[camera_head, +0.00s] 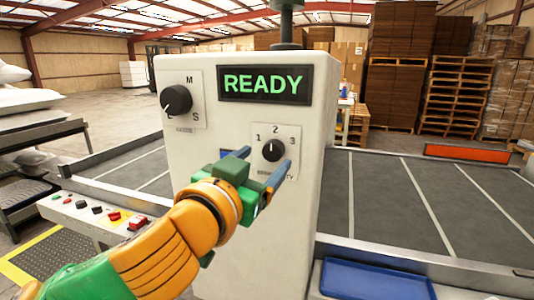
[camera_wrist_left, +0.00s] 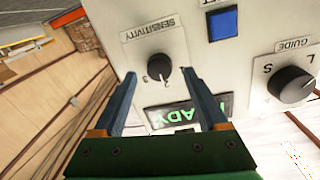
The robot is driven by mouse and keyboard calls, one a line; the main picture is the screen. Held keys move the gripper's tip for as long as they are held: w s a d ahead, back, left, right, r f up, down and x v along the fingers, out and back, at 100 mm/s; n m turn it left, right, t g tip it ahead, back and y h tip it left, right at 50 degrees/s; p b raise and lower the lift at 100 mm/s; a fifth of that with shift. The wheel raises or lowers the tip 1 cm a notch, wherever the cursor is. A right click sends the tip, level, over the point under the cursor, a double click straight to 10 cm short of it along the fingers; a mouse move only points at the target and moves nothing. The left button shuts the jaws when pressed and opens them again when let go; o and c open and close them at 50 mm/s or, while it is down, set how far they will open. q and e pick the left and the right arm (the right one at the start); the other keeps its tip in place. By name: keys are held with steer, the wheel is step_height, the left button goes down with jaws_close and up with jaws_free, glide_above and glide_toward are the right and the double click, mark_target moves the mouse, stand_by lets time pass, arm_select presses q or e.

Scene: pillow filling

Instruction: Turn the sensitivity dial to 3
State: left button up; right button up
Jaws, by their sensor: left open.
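The sensitivity dial (camera_head: 274,150) is a black round knob on a white plate on the machine's front, with 1, 2 and 3 printed around it. It also shows upside down in the left wrist view (camera_wrist_left: 158,66). Its pointer seems to be near the 2, but the exact setting is too small to tell. My left gripper (camera_head: 265,158) is open in front of the plate. In the left wrist view the fingers (camera_wrist_left: 159,73) are spread to either side of the knob, with visible gaps. Contact is not visible. My right gripper is out of view.
A larger guide dial (camera_head: 176,100) and a green READY display (camera_head: 265,84) are above on the machine. A blue square button (camera_wrist_left: 222,23) is beside the dial. A button panel (camera_head: 95,212) is at lower left, a blue tray (camera_head: 375,280) at lower right. Conveyors flank the machine.

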mark_target(273, 151)
arm_select(q)
steer(key=x, duration=0.2)
steer(key=shift+w+d, duration=0.15)
steer(key=shift+w, duration=0.05)
jaws_close()
